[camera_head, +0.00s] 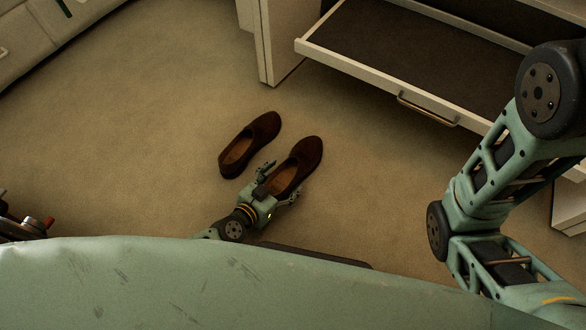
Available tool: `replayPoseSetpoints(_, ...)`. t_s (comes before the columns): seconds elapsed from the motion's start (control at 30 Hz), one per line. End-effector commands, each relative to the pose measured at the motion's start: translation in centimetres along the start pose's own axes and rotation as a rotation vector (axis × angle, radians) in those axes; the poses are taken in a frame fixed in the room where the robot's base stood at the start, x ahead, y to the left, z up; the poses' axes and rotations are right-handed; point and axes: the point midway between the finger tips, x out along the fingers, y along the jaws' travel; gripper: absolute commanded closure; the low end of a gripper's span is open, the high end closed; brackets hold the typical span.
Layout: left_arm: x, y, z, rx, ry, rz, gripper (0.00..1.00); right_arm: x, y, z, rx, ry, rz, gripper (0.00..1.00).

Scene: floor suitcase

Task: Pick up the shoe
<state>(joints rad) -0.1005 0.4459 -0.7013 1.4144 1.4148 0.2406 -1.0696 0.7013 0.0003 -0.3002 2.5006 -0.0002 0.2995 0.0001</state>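Two dark brown slip-on shoes lie on the carpet near the middle of the head view. The left shoe (252,143) lies free, its toe pointing up and to the right. The right shoe (304,158) is beside it at a similar angle, its heel end nearest to me. My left gripper (282,178) is at the heel end of the right shoe. Its fingers are spread, one on each side of the heel, and partly cover it. I cannot tell whether they touch the shoe. My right arm shows at the right, but its gripper is out of the picture.
A white cabinet with a pulled-out drawer (340,58) stands at the upper right, its handle (428,108) facing the floor space. Pale furniture (30,40) fills the upper left corner. The carpet (130,130) left of the shoes is clear.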

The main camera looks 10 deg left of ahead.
Motion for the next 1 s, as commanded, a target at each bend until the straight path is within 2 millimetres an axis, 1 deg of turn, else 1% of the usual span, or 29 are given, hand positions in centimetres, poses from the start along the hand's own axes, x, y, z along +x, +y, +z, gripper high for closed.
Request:
replayPoseSetpoints(0.03, -0.02, 0.01, 0.01, 0.0, 0.0, 0.0, 0.36, 0.0, 0.0, -0.01, 0.0, 0.0, 0.0, 0.6)
replayPoseSetpoints(0.07, -0.02, 0.01, 0.01, 0.0, 0.0, 0.0, 0.38, 0.0, -0.01, -0.01, 0.0, 0.0, 0.0, 0.6)
replayPoseSetpoints(0.6, -0.02, 0.22, 0.05, -0.002, -0.001, 0.004, 0.86, -0.01, -0.02, -0.04, 0.0, 0.001, 0.0, 0.6)
replayPoseSetpoints(0.83, -0.01, 0.18, -0.09, -0.002, 0.001, 0.003, 0.86, 0.02, -0.01, -0.01, 0.0, 0.001, 0.0, 0.6)
replayPoseSetpoints(1.0, -0.2, 0.11, -0.54, -0.003, 0.001, 0.002, 0.86, 0.46, 0.11, 0.14, 0.0, 0.002, 0.001, 0.6)
